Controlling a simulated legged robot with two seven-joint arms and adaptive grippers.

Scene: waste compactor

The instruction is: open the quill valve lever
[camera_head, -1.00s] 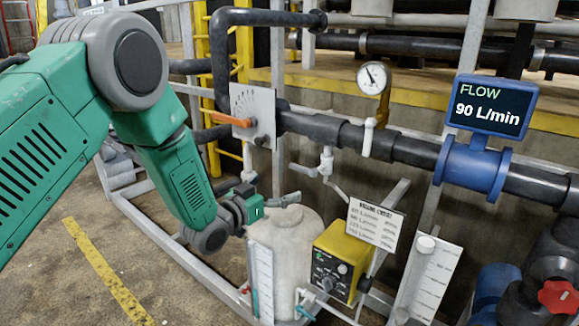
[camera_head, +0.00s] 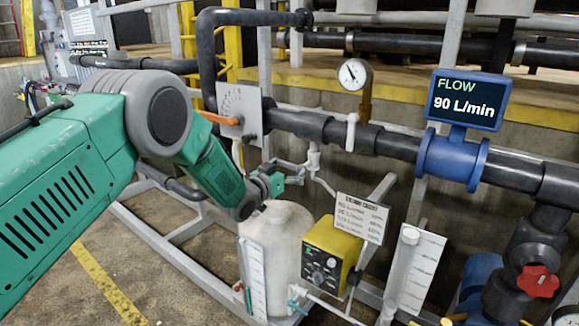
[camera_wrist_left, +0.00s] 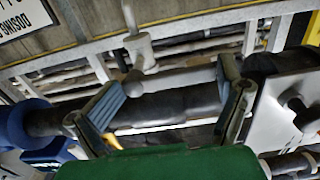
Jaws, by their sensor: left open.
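The quill valve (camera_head: 314,158) is a small light-grey fitting below the dark horizontal pipe in the head view. In the left wrist view, its body (camera_wrist_left: 139,50) stands at the upper middle, and its grey lever bar (camera_wrist_left: 178,78) runs to the right from it. My left gripper (camera_head: 291,170) is just left of the valve in the head view. In the wrist view, my left gripper (camera_wrist_left: 168,92) is open, with the lever bar across the gap between its two pads. I cannot tell whether either finger touches it. The right gripper is out of view.
A pale tank (camera_head: 278,225) stands under the gripper, with a yellow control box (camera_head: 326,258) at its right. A plate with an orange handle (camera_head: 219,118) is left of the valve. A gauge (camera_head: 354,75) and blue flow meter (camera_head: 454,158) are further right.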

